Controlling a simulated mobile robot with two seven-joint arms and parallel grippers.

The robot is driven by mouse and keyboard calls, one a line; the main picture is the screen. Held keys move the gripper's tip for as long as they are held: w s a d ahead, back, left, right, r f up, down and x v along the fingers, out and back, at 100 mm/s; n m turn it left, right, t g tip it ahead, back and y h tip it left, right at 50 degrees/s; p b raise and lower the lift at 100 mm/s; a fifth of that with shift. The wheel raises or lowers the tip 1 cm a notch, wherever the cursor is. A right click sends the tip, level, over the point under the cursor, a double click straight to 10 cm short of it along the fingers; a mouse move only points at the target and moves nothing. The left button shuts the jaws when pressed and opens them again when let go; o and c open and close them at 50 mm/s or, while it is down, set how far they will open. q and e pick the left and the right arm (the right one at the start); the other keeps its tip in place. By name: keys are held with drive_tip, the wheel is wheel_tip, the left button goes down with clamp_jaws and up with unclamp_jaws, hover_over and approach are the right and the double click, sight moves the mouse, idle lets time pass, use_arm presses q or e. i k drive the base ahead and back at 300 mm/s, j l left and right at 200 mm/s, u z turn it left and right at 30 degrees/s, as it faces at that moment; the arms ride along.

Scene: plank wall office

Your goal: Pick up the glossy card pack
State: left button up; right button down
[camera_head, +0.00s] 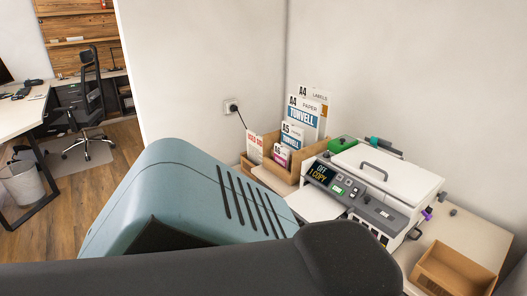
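Several paper packs stand in a brown cardboard holder (296,172) on the counter beside the printer. A small white pack with red lettering (254,148) stands at its left, and a small pink-labelled pack (281,155) stands at its front. Their lettering is too small to read, so I cannot tell which is the glossy card pack. Behind them are a blue-and-white A5 pack (292,135), a taller A4 paper pack (303,116) and an A4 labels pack (317,97). Neither of my grippers is in view.
An open cardboard tray (455,270) sits at the counter's right. My own teal and black body parts hide the counter's front left. A chair (90,100) stands far left.

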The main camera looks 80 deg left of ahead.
sight(281, 154)
drive_tip(key=u, duration=2.35)
drive_tip(key=i+j+z, duration=0.1)
drive_tip(key=z, duration=0.7)
drive_tip(key=i+j+z, duration=0.35)
drive_tip(key=j, duration=0.2)
drive_tip(key=j+z, duration=0.2)
drive_tip(key=i+j, duration=0.1)
drive_tip(key=j, duration=0.25)
drive_tip(key=i+j+z, duration=0.1)
drive_tip(key=j, duration=0.2)
drive_tip(key=i+j, duration=0.15)
drive_tip(key=j, duration=0.2)
